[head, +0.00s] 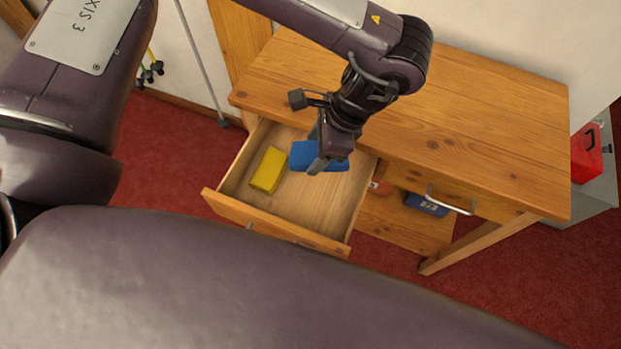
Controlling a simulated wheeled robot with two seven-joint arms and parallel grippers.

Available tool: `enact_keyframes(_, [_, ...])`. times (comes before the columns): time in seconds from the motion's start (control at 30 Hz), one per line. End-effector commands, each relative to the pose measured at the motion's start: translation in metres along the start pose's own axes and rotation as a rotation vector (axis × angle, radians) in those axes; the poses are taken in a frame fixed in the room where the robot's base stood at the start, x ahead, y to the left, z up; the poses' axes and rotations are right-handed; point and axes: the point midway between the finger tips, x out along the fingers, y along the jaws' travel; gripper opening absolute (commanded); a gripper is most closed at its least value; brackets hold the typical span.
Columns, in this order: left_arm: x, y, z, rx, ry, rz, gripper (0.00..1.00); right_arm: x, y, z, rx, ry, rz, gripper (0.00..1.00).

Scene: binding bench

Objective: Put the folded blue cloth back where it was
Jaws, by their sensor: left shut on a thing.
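The folded blue cloth (303,156) is in my left gripper (319,160), which is shut on it. The gripper points down over the open left drawer (315,205) of the wooden bench. The cloth appears over the drawer's back middle part, and part of it is hidden by the fingers. I cannot tell whether the cloth touches the drawer floor. A folded yellow cloth (268,170) lies in the drawer, to the left of the blue one. My right gripper is not in view.
The bench top (480,110) is bare. The right drawer (450,190), with a metal handle, is closed. A dark blue box (427,206) sits on the shelf below. A red box (587,155) stands on a grey cabinet at the far right. The drawer's front right area is empty.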

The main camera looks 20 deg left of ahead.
Motion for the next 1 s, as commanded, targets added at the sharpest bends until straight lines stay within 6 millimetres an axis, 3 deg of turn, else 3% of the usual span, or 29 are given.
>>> enact_keyframes(0.2, [0.058, 0.002, -0.024, 0.000, -0.002, 0.007, 0.40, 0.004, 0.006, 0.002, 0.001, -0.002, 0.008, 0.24])
enact_keyframes(0.4, [0.099, 0.001, -0.041, -0.001, -0.002, 0.003, 0.40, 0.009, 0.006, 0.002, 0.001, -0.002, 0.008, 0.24])
enact_keyframes(0.83, [0.144, 0.001, -0.059, 0.000, -0.001, 0.003, 0.40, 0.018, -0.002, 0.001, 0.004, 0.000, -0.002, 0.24])
enact_keyframes(1.0, [0.147, -0.001, -0.061, 0.000, 0.000, -0.001, 0.40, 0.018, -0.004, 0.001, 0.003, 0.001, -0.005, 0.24])
